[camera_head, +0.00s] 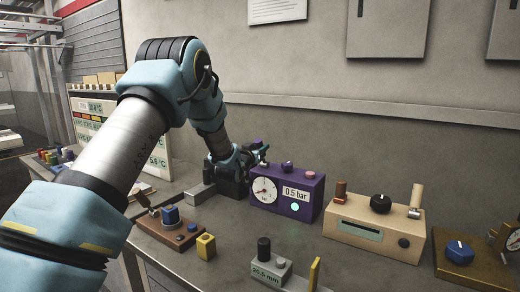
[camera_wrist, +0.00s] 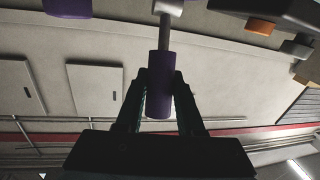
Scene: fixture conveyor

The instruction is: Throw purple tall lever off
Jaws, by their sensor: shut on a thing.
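The purple tall lever (camera_wrist: 159,62) has a purple cylindrical grip on a grey rod, which meets a pale mount at the top of the wrist view. My gripper (camera_wrist: 160,100) has its two dark fingers on either side of the grip, shut on it. In the head view my gripper (camera_head: 257,157) is at the left end of a purple box (camera_head: 312,198) with a dial, a "0.5 bar" display and a lit green spot. The lever is mostly hidden there by my gripper, and I cannot tell its exact tilt.
A tan box (camera_head: 375,235) with a black knob and levers stands right of the purple box. A brown box (camera_head: 165,232) with a blue knob, a yellow block (camera_head: 206,246) and a grey "20.5 mm" box (camera_head: 268,272) are in front. Bare bench lies between them.

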